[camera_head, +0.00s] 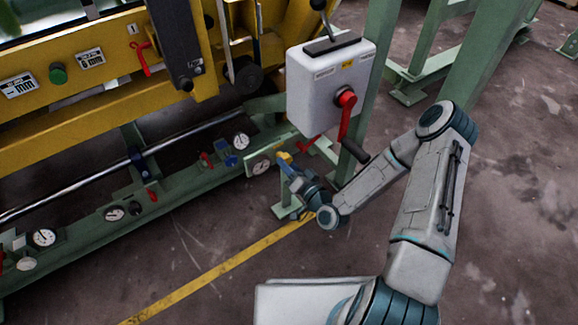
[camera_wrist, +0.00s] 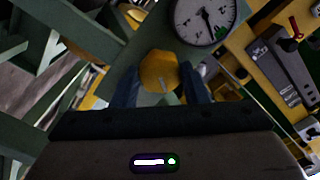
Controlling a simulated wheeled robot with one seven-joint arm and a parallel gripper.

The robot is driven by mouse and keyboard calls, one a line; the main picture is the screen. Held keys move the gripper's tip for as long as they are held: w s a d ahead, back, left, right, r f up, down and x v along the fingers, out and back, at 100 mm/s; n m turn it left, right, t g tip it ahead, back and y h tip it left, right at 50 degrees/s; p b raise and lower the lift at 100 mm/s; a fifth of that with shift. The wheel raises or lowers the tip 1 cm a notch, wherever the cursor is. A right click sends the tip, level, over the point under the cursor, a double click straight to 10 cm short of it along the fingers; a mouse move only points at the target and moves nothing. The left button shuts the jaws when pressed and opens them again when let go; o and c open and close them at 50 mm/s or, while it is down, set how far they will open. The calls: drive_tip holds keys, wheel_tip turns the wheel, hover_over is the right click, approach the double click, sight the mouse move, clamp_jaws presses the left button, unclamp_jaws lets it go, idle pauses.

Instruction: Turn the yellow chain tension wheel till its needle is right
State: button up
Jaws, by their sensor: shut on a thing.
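The yellow chain tension wheel (camera_wrist: 158,72) is at the upper middle of the wrist view. It also shows small in the head view (camera_head: 284,158), on the green machine frame. My gripper (camera_wrist: 160,90) is shut on the wheel, with one dark blue finger on each side of it. In the head view my gripper (camera_head: 288,168) reaches the wheel from the lower right. A round dial (camera_wrist: 204,18) with a dark needle and a green patch near its lower right rim is beside the wheel. The needle points down towards the green patch. In the head view this dial (camera_head: 261,167) is too small to read.
A grey box (camera_head: 328,85) with a red lever (camera_head: 347,112) stands just above my forearm. Other gauges (camera_head: 241,141) and small red handles (camera_head: 205,158) line the green beam to the left. Open floor with a yellow line (camera_head: 215,272) lies in front.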

drive_tip(key=shift+d+n+b, duration=0.1)
drive_tip(key=shift+n+b, duration=3.1)
drive_tip(key=shift+n, duration=4.5)
drive_tip(key=o, duration=1)
drive_tip(key=shift+c, duration=0.2)
drive_tip(key=p+v, duration=0.5)
drive_tip(key=v, duration=0.8)
drive_tip(key=shift+s+d+p, duration=0.25)
drive_tip(key=shift+s+p, duration=0.05)
drive_tip(key=shift+p, duration=0.05)
